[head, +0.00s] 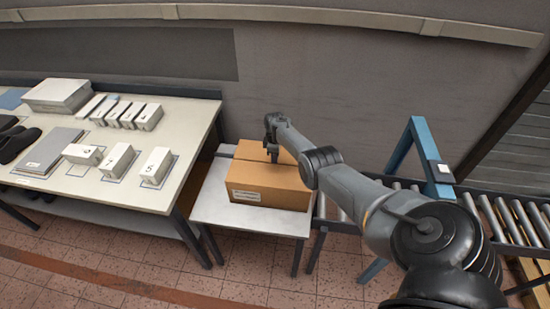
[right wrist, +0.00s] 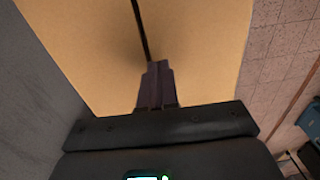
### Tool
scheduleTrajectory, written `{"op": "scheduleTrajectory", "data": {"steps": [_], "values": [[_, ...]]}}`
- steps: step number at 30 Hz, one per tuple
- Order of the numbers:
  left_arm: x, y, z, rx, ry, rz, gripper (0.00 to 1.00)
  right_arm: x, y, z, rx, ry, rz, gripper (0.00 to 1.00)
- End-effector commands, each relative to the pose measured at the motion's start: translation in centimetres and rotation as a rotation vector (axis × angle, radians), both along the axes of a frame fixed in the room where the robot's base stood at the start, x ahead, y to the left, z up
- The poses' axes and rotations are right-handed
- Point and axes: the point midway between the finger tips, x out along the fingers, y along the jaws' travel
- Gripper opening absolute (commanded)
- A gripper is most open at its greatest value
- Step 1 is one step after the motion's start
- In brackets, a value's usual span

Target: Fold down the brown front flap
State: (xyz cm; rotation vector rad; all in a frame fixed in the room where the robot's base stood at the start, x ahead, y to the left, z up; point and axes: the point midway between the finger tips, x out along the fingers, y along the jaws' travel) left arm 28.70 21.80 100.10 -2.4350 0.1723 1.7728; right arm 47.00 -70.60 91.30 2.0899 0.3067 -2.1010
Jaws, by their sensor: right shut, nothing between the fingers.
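The brown cardboard box (head: 268,198) stands on a small white table, with a white label on its front face. Its top looks covered by brown flaps lying about flat, the front flap (head: 262,176) on the near side. In the right wrist view, two brown panels (right wrist: 205,50) meet along a narrow dark seam. My right gripper (head: 272,155) is over the box top and points down at it. Its fingers (right wrist: 155,67) are shut and empty, at the end of the seam; I cannot tell whether they touch the cardboard. My left gripper is not in view.
A long table (head: 150,200) on the left holds several white numbered blocks, grey boards and dark shoe-shaped items. A roller conveyor (head: 490,215) with a blue frame (head: 420,150) stands to the right. A grey wall is close behind the box.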

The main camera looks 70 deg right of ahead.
Motion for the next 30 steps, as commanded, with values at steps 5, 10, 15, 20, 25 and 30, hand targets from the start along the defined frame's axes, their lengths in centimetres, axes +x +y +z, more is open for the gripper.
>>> {"op": "scheduleTrajectory", "data": {"steps": [5, 10, 15, 20, 25, 30], "values": [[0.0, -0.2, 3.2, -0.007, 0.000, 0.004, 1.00, 0.2, 0.1, 3.3, -0.001, 0.000, 0.003, 0.00], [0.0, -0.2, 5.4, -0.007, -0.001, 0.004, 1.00, 0.2, 0.1, 6.6, -0.003, -0.001, 0.003, 0.00], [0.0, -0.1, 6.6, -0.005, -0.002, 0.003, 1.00, 0.3, 0.1, 9.3, -0.003, -0.002, 0.003, 0.00], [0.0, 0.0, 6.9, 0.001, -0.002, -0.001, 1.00, 0.3, 0.1, 11.1, -0.002, -0.002, 0.003, 0.00], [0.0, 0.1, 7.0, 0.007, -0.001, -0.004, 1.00, 0.3, 0.1, 12.2, -0.001, 0.000, 0.002, 0.00], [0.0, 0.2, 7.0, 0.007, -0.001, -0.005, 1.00, 0.0, 0.3, 12.1, -0.037, 0.015, -0.003, 0.00]]}}
